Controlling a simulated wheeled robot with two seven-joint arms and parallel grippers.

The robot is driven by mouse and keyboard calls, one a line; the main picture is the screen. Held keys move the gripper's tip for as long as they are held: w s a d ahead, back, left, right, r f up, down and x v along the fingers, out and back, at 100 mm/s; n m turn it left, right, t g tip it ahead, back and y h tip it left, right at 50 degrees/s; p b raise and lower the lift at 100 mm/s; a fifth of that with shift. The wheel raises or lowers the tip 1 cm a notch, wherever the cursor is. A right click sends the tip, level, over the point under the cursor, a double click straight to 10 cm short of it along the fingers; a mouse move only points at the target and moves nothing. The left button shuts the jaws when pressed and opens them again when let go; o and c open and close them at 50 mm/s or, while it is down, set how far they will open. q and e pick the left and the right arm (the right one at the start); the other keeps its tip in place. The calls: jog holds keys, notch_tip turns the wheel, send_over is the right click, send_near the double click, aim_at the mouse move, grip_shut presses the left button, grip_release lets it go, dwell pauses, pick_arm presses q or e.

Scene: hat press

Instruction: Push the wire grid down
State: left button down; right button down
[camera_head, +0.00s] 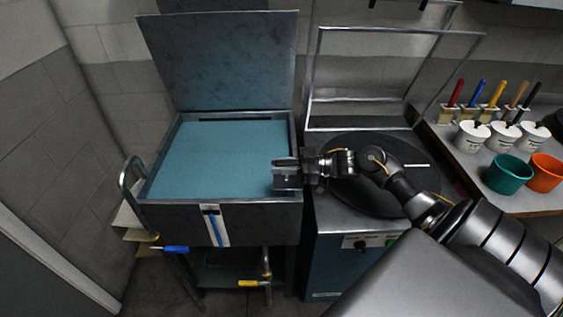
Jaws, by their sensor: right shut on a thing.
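The wire grid looks to be the upright thin metal frame (318,78) at the back of the round-plated press; its wires are too fine to make out. My right gripper (285,172) reaches in from the right across the press, well in front of and below the raised frame. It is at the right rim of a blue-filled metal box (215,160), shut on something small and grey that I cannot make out. It is apart from the frame. My left gripper is out of view.
The press's dark round plate (365,202) lies partly under my right arm. The box's lid (220,60) stands open. White tubs (472,137), a green cup (507,175) and an orange cup (545,172) stand on the right counter. A wall is close on the left.

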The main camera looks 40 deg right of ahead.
jog(key=shift+f, duration=0.1)
jog(key=c, duration=1.2)
grip_release()
jog(key=shift+c, duration=0.2)
jog(key=shift+s+d, duration=0.1)
jog(key=shift+s+d, duration=0.2)
jog(key=shift+d, duration=0.05)
jog(key=b+v, duration=0.2)
jog(key=v, duration=0.8)
